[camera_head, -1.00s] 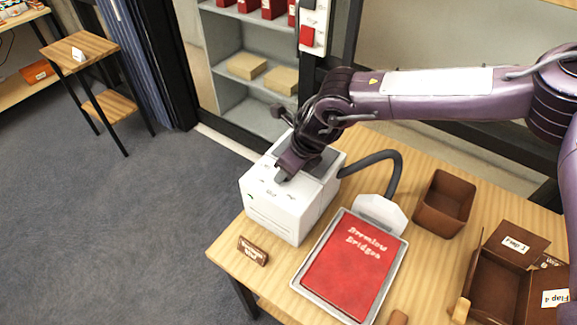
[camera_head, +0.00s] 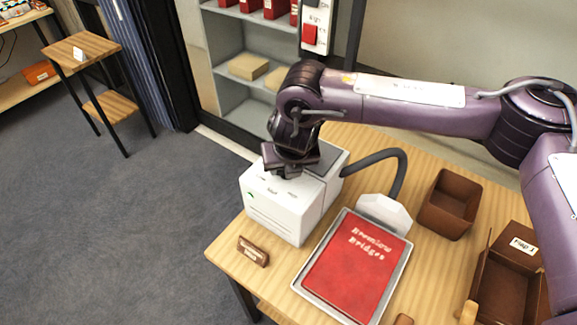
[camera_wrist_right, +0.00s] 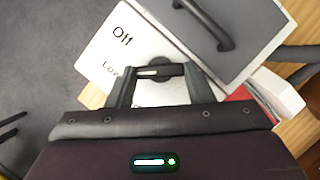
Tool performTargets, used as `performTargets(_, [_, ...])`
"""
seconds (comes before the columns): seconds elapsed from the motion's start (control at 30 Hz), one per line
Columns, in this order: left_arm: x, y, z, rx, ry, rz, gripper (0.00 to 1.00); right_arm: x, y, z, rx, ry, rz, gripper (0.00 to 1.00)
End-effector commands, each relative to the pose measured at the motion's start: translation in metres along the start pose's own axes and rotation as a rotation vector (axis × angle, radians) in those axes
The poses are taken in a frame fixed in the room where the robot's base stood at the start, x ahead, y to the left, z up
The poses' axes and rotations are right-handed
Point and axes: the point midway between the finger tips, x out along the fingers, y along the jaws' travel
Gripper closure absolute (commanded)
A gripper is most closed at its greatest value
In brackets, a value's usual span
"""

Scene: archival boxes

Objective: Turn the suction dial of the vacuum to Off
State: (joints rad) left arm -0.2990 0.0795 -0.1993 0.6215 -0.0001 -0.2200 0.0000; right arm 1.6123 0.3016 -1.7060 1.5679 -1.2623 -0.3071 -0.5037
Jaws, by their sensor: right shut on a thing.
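The vacuum (camera_head: 278,212) is a white box with a grey lid part, at the left end of the wooden table. My right gripper (camera_head: 284,172) comes down over its top and hides the dial in the head view. In the right wrist view the dark dial (camera_wrist_right: 167,70) with a white pointer mark sits between the two fingers of my gripper (camera_wrist_right: 160,74), which is shut on it. The pointer mark faces left, near the "Low" label; the "Off" label is printed farther up. Other dial labels are hidden. My left gripper is not in view.
A dark hose (camera_head: 385,156) runs from the vacuum to a white nozzle (camera_head: 384,212). A red book (camera_head: 352,270) lies in a grey tray to the right. A brown box (camera_head: 449,204), a flapped box (camera_head: 505,285) and a small brown sign (camera_head: 253,251) stand around.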

Motion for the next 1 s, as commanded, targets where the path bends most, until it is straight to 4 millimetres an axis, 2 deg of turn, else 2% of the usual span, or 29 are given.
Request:
performTargets(0.27, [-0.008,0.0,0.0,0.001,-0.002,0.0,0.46,-0.003,0.004,0.003,0.242,-0.003,-0.101,0.76])
performTargets(0.6, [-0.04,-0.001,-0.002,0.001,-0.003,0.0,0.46,-0.005,0.006,0.005,0.519,-0.003,-0.216,0.76])
performTargets(1.0, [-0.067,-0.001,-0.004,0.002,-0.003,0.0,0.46,-0.002,0.007,0.005,0.717,-0.003,-0.295,0.76])
